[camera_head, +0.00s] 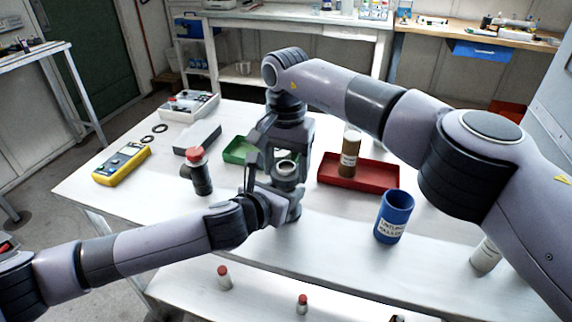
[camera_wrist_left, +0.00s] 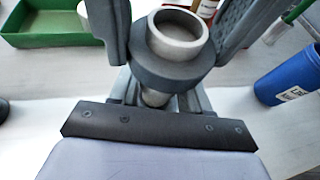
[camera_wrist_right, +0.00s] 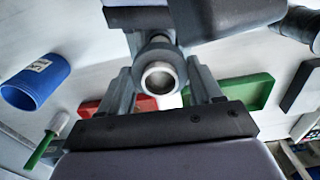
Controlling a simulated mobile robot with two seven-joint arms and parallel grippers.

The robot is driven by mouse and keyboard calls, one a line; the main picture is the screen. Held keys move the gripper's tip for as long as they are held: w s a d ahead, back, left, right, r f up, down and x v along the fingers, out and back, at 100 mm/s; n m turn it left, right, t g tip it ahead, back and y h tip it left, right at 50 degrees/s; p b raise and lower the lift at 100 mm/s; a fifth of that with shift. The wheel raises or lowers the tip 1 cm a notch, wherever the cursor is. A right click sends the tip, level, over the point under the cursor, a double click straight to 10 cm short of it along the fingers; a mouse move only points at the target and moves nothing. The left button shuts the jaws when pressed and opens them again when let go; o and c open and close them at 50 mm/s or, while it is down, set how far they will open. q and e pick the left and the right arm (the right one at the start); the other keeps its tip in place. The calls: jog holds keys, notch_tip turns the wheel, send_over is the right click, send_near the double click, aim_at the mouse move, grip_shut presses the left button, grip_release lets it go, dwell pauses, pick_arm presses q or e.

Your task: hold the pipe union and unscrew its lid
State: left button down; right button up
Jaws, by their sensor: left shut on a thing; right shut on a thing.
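The pipe union (camera_head: 286,170) is upright above the middle of the white table, with a pale metal pipe end and a wider dark grey collar. In the left wrist view the pipe union (camera_wrist_left: 180,40) shows its open round end upward. My left gripper (camera_head: 272,195) is shut on the pipe union from the near side, low on it. My right gripper (camera_head: 284,152) reaches down from above and is shut on its upper part, the collar or lid. In the right wrist view the pipe union (camera_wrist_right: 160,78) lies between my right fingers. The exact contact of the fingers is partly hidden.
A red tray (camera_head: 328,182) holding a brown bottle (camera_head: 350,152) and a blue cup (camera_head: 394,216) stand right of the grippers. A green tray (camera_head: 236,150) is behind them. A red-topped dark fitting (camera_head: 202,178), yellow meter (camera_head: 122,165) and grey box (camera_head: 197,138) stand left.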

jog(key=n, duration=0.8)
jog(key=o, duration=1.2)
jog(key=shift+a, duration=0.1)
